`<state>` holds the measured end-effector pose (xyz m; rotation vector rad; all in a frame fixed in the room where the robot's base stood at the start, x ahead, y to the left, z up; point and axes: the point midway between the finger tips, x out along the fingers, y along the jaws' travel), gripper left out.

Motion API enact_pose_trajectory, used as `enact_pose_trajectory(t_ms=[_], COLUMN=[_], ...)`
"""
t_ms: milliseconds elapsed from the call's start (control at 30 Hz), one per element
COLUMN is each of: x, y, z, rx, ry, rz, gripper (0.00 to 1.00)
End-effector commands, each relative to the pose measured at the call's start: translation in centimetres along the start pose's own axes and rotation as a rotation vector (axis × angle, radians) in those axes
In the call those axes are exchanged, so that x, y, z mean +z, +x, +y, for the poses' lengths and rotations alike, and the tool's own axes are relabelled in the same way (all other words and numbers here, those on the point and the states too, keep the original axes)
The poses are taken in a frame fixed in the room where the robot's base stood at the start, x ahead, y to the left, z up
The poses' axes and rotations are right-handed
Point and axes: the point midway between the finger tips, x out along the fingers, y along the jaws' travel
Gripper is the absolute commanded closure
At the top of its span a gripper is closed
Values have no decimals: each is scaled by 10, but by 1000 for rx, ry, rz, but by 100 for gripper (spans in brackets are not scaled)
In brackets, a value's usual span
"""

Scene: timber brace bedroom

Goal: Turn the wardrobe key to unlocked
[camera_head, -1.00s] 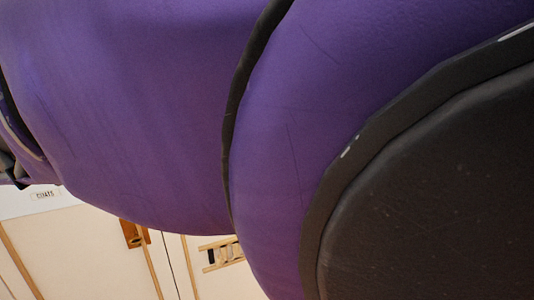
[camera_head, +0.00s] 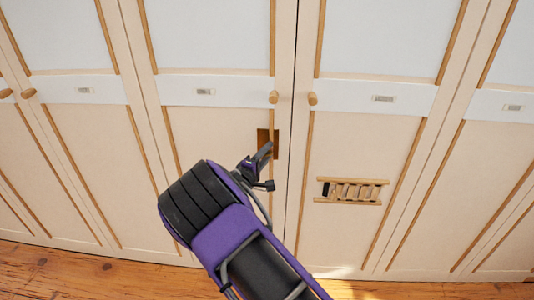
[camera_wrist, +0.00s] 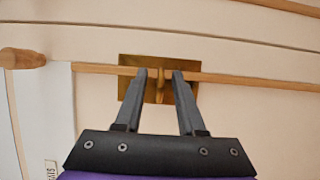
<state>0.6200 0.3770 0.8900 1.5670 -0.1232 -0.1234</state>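The wardrobe key (camera_wrist: 160,84) is a narrow brass-coloured piece standing out from a brass lock plate (camera_wrist: 130,65) in the wrist view. My gripper (camera_wrist: 159,75) is open, with one dark fingertip on each side of the key and a visible gap on both sides. In the head view the lock plate (camera_head: 264,136) looks brown and sits on a wardrobe door (camera_head: 215,125) left of the centre seam. My gripper (camera_head: 265,165) is in front of it there and hides part of it. The key cannot be made out in the head view.
Wooden knobs (camera_head: 273,97) stand above the plate on both sides of the seam; one shows in the wrist view (camera_wrist: 22,58). A small ladder-like wooden fitting (camera_head: 350,190) with a dark slot is on the door to the right. The wooden floor (camera_head: 60,262) in front looks clear.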

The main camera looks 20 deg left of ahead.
Motion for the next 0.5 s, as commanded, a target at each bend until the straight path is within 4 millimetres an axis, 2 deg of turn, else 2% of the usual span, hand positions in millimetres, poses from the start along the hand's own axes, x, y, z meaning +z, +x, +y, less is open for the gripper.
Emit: enact_pose_trajectory(t_ms=[167, 367, 500], x=[0, 0, 0], y=[0, 0, 0], z=[0, 0, 0], rx=[0, 0, 0], ry=[0, 1, 1], rz=[0, 0, 0], gripper=[63, 99, 100])
